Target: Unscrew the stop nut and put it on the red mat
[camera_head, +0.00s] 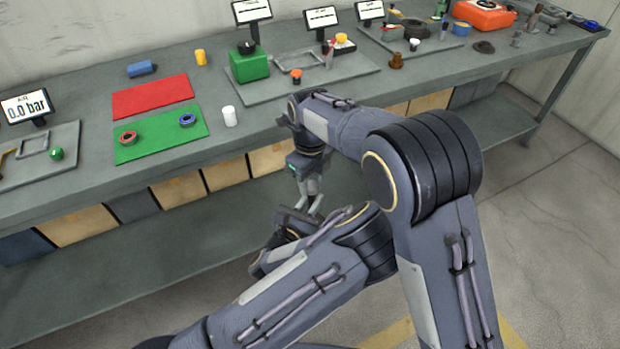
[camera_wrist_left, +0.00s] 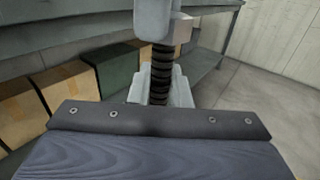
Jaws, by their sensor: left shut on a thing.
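In the left wrist view a dark threaded rod (camera_wrist_left: 160,78) of the screw jack stands between the light grey fingers of my left gripper (camera_wrist_left: 161,92), which is shut on the jack. A light grey part (camera_wrist_left: 151,20) and a small block (camera_wrist_left: 182,28) sit at the rod's top; I cannot tell whether these are my right gripper or the jack. In the head view my right gripper (camera_head: 311,203) points down in front of the bench, close to my left wrist. I cannot make out the stop nut. The red mat (camera_head: 150,96) is bare.
A green mat (camera_head: 160,143) with a red ring (camera_head: 128,138) and a blue ring (camera_head: 187,120) lies in front of the red mat. A white cylinder (camera_head: 229,116), yellow cylinder (camera_head: 200,57) and blue cylinder (camera_head: 142,68) stand or lie nearby. The bench (camera_head: 70,190) edge lies beyond my grippers.

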